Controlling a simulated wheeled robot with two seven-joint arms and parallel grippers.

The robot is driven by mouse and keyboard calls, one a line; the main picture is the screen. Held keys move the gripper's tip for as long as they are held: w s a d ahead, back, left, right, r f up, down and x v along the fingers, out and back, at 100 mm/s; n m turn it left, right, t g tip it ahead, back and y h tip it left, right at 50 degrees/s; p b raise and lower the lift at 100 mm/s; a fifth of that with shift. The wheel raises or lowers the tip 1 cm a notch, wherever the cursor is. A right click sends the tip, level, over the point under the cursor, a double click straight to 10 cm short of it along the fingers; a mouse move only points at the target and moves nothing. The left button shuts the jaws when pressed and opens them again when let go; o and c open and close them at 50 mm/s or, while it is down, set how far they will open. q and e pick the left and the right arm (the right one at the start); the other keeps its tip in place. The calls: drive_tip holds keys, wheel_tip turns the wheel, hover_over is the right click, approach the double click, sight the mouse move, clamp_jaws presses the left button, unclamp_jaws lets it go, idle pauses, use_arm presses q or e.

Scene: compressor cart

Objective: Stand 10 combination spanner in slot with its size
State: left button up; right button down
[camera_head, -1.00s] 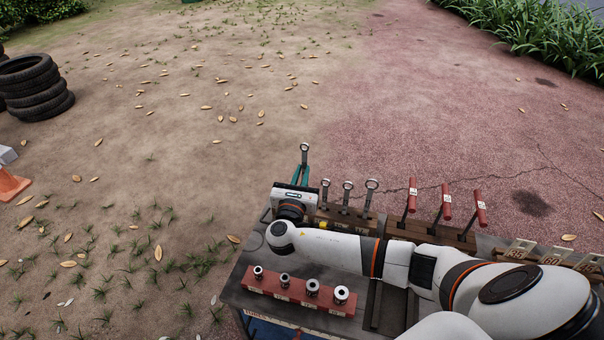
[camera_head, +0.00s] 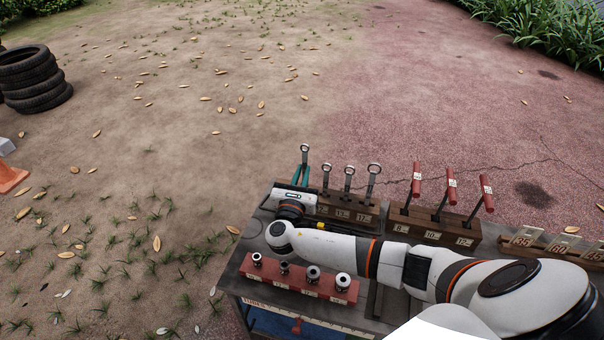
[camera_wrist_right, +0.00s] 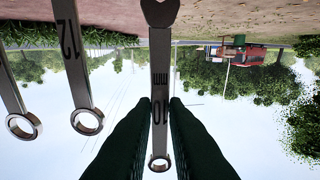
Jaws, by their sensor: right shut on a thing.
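The 10 combination spanner (camera_head: 304,155) stands upright in my right gripper (camera_head: 301,176), ring end up. In the right wrist view, which is upside down, the spanner (camera_wrist_right: 160,85) shows its 10 mark between the green fingers (camera_wrist_right: 160,120), which are shut on it. The wooden spanner rack (camera_head: 347,212) holds three spanners (camera_head: 350,178) to the right of the gripper; one in the wrist view is marked 12 (camera_wrist_right: 70,45). The held spanner is at the rack's left end. Its lower end is hidden, so I cannot tell whether it is in a slot. My left gripper is not in view.
A second wooden block (camera_head: 434,229) holds three red T-handled tools (camera_head: 450,190). A red rail (camera_head: 300,279) with several sockets lies at the cart's front. Number plates (camera_head: 560,248) stand at the right. My right arm crosses over the cart top (camera_head: 235,285).

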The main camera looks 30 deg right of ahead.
drive_tip(key=shift+p, duration=0.65)
idle(1.4)
drive_tip(key=shift+f+b, duration=1.45)
drive_tip(key=shift+f, duration=0.55)
drive_tip(key=shift+s+f, duration=0.1)
drive_tip(key=shift+f, duration=0.1)
drive_tip(key=shift+s+a+f+b, duration=0.1)
drive_tip(key=shift+s+f+b, duration=0.2)
drive_tip(key=shift+f+b, duration=0.4)
drive_tip(key=shift+s+a+f, duration=0.1)
drive_tip(key=shift+f, duration=0.2)
drive_tip(key=shift+r, duration=0.15)
drive_tip(key=r+p, duration=0.1)
drive_tip(key=w+r+p, duration=0.1)
drive_tip(key=p, duration=0.1)
drive_tip(key=shift+r, duration=0.4)
idle(0.3)
